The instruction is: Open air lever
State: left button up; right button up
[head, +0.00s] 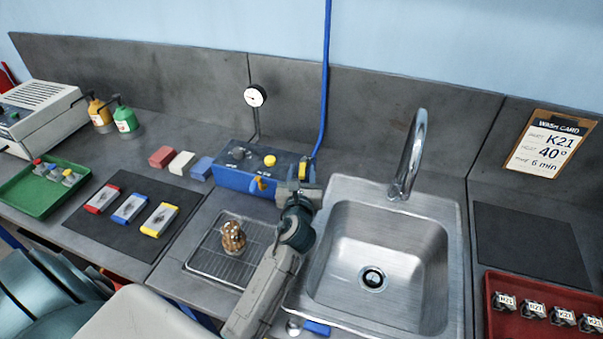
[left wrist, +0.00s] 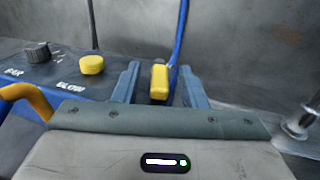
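The air lever (left wrist: 159,80) is a yellow handle on the blue air line at the right end of a blue control box (head: 233,180). In the left wrist view it stands between the two fingers of my left gripper (left wrist: 167,84), with gaps on both sides. My left gripper is open. In the head view my left gripper (head: 300,172) is at the right end of the box, and the yellow lever tip (head: 304,160) shows just behind it. My right gripper is not in view.
A blue air hose (head: 325,80) rises behind the lever. The sink (head: 440,285) and its tall faucet (head: 411,155) stand just to the right. A yellow knob (head: 270,160) is on the box top, and a wire rack (head: 205,253) lies in front.

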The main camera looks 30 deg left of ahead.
pick_arm(q)
jog(key=shift+s+d+f, duration=0.1)
jog(key=shift+s+d, duration=0.05)
jog(key=shift+s, duration=0.15)
jog(key=b+v, duration=0.1)
jog(key=v, duration=0.9)
jog(key=shift+b, duration=0.3)
